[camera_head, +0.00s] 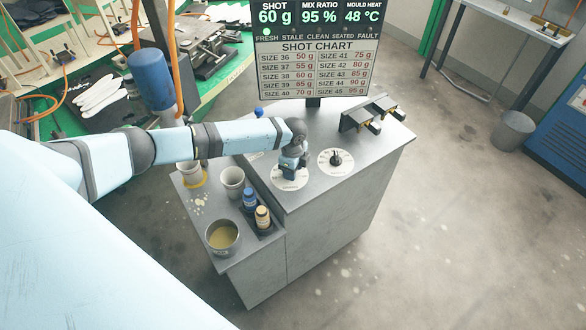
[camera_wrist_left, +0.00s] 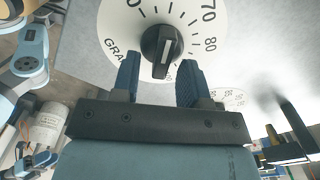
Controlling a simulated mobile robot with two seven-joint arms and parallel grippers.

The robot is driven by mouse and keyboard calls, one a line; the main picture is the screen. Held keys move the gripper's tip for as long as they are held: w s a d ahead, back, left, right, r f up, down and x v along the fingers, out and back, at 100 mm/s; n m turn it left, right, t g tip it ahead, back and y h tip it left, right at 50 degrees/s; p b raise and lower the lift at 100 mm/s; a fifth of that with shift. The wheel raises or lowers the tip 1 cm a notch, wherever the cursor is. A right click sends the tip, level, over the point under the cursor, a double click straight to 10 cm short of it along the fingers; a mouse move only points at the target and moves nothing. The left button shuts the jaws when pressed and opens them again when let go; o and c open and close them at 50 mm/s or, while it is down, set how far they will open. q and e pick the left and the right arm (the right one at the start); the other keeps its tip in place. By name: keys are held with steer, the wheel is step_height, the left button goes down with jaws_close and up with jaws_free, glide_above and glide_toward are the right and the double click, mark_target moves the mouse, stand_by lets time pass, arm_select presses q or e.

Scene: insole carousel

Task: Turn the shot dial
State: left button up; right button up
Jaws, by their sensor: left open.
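The shot dial (camera_head: 289,180) is a white disc marked in grams on the grey cabinet top. In the left wrist view its black knob (camera_wrist_left: 161,50) carries a white pointer line, with 70 and 80 printed to the right. My left gripper (camera_head: 291,164) is over this dial. In the left wrist view its two blue fingers (camera_wrist_left: 158,72) stand open, one on each side of the knob. Whether they touch it I cannot tell. The screen (camera_head: 315,50) reads SHOT 60 g, MIX RATIO 95 % and MOULD HEAT 48 °C, above a shot chart. My right gripper is not seen.
A second dial (camera_head: 337,161) sits close on the right, with black latch-like fittings (camera_head: 368,114) beyond it. A lower shelf holds cups (camera_head: 232,182), blue and tan bottles (camera_head: 249,199) and a pot (camera_head: 223,237).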

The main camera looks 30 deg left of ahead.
arm_select(q)
step_height(320, 180, up, 14)
steer(key=b, duration=0.1)
stand_by(0.4)
steer(key=shift+f, duration=0.1)
steer(key=s+d+f+n+t+h, duration=0.3)
steer(key=s+d+f, duration=0.3)
steer(key=d, duration=0.3)
steer(key=s+d+f+n+t+h, duration=0.2)
steer(key=s+d+f, duration=0.45)
steer(key=d, duration=0.25)
steer(key=s+a+n+t+y, duration=0.1)
steer(key=s+n+t, duration=0.5)
steer(key=s, duration=0.8)
steer(key=shift+s+a+f+n+y, duration=0.4)
steer(key=shift+a+n, duration=0.4)
steer(key=shift+n, duration=0.4)
steer(key=shift+a, duration=0.1)
